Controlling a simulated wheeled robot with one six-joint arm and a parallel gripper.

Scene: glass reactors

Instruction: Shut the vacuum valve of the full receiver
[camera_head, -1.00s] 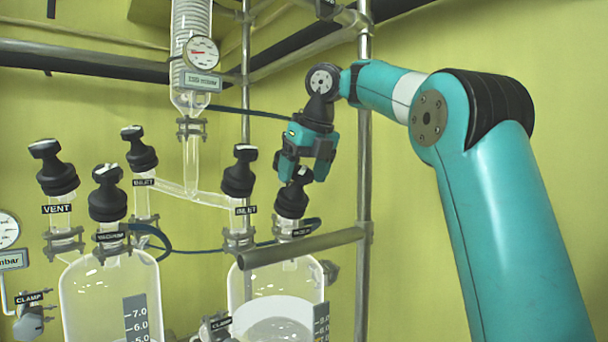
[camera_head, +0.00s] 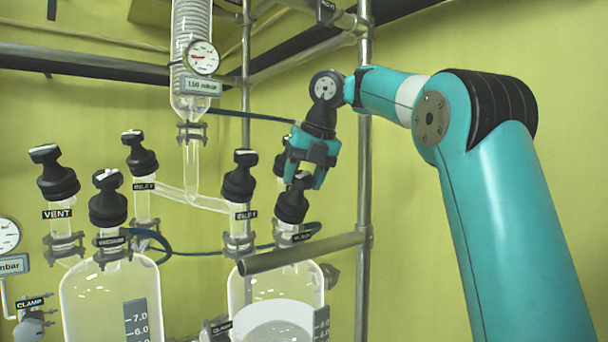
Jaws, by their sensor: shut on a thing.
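The right glass receiver (camera_head: 238,292) holds a pale content with its level showing low in the vessel. Its vacuum valve (camera_head: 291,206) is a black knob on the right neck, above a label too small to read surely. My gripper (camera_head: 303,177) comes down from above and is shut on the top handle of this knob. The fingers partly hide the handle. The right receiver's inlet valve (camera_head: 238,180) stands just left of it. The left glass receiver (camera_head: 85,300) shows no clear content, and its own vacuum valve (camera_head: 108,205) stands on its neck.
A horizontal metal bar (camera_head: 300,252) runs in front of the right receiver's necks. An upright pole (camera_head: 364,200) stands close right of my gripper. Another black knob (camera_head: 279,165) shows behind my gripper. A gauge (camera_head: 202,57) hangs on the column, with a display reading about 150 mbar.

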